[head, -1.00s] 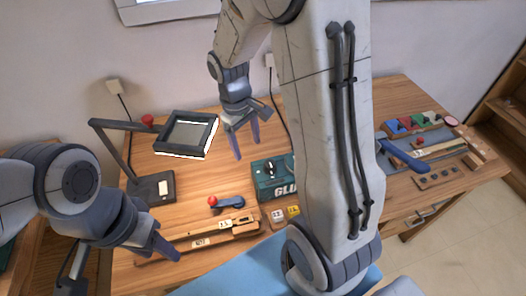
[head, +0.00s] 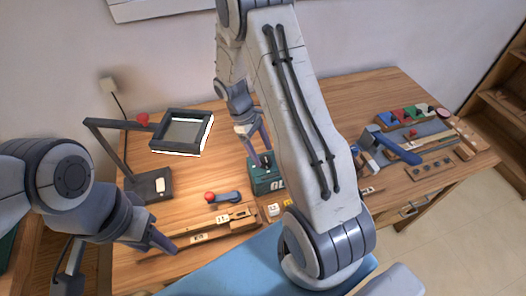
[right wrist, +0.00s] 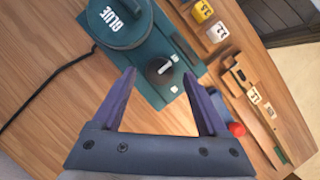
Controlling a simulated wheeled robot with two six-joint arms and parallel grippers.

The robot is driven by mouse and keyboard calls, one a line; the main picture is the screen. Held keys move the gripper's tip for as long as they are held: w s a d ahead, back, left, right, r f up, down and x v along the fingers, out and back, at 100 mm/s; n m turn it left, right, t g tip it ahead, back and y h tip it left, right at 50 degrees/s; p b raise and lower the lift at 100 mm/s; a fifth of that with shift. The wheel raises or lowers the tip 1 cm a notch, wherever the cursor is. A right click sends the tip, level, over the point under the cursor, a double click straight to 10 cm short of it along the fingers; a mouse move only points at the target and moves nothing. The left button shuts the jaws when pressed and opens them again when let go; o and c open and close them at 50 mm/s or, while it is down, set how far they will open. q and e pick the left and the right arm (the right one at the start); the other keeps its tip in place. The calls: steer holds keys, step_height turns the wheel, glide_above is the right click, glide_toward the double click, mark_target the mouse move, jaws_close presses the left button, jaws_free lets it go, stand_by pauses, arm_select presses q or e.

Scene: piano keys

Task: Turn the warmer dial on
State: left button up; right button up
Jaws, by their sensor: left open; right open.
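The glue warmer is a teal box (right wrist: 181,99) with a round pot (right wrist: 118,20) marked "GLUE" in the right wrist view. Its black dial (right wrist: 160,71) has a white pointer line and sits between and just beyond my right fingertips. My right gripper (right wrist: 160,80) is open and empty, apart from the dial. In the head view my right gripper (head: 258,160) is over the warmer (head: 264,184), whose right side my arm hides. My left gripper (head: 165,246) is open and empty at the left, beside the wooden piece with keys.
A lamp (head: 150,186) stands at the left on the table (head: 180,215). A blue lever with a red knob (head: 210,197), a long wooden piece (head: 236,217) and number blocks (right wrist: 217,32) lie near the warmer. A black cord (right wrist: 45,84) runs from the warmer. Several tools and coloured pieces (head: 400,116) lie at the right.

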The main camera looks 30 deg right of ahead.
steer(key=shift+s+d+f, duration=0.1)
steer(key=shift+s+f, duration=0.1)
steer(key=shift+f, duration=0.5)
jaws_close()
